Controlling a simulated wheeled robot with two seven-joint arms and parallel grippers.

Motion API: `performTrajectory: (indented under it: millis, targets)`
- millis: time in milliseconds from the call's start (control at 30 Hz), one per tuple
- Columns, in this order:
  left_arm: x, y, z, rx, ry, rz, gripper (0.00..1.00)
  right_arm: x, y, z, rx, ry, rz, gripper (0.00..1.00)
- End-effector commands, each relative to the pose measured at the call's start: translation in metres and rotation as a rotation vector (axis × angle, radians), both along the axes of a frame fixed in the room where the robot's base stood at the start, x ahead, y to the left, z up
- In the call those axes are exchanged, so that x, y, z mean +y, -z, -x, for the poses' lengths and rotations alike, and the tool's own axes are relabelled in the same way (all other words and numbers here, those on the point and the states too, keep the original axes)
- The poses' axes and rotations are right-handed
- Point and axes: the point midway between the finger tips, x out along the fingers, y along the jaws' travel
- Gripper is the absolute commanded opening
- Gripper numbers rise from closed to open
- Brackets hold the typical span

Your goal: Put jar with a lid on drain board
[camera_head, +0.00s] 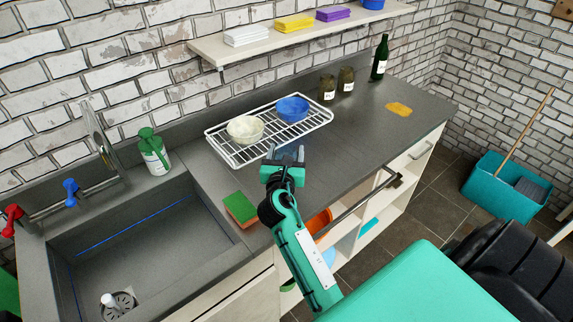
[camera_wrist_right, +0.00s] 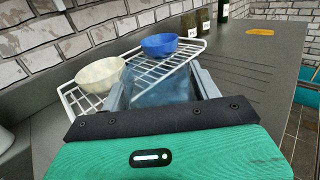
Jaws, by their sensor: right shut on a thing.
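My right gripper (camera_head: 286,154) is shut on a clear, bluish see-through thing (camera_wrist_right: 160,90), seen between the fingers in the right wrist view. It looks like a glass jar, but its lid cannot be made out. In the head view it is hardly visible between the fingers. The drain board (camera_head: 316,125) is a white wire rack on the grey counter, just beyond the gripper. It also shows in the right wrist view (camera_wrist_right: 72,100). A cream bowl (camera_head: 245,129) and a blue bowl (camera_head: 292,109) stand on it. My left gripper is out of view.
Two labelled dark jars (camera_head: 346,79) and a green bottle (camera_head: 380,58) stand behind the rack to the right. A sponge (camera_head: 240,209), soap bottle (camera_head: 153,152) and sink (camera_head: 150,240) are left.

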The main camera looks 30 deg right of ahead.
Motion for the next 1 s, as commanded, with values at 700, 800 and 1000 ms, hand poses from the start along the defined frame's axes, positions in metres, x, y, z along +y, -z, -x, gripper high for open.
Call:
performTrajectory:
  millis: [700,800,1000]
  targets:
    - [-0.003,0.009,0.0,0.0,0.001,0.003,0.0,0.0,0.045,0.0,0.001,-0.001,0.002,0.35]
    - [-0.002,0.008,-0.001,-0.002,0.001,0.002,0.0,0.0,0.044,0.0,0.002,0.0,0.001,0.82]
    - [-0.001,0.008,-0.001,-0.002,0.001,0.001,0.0,0.0,0.044,0.0,0.001,0.0,0.0,0.84]
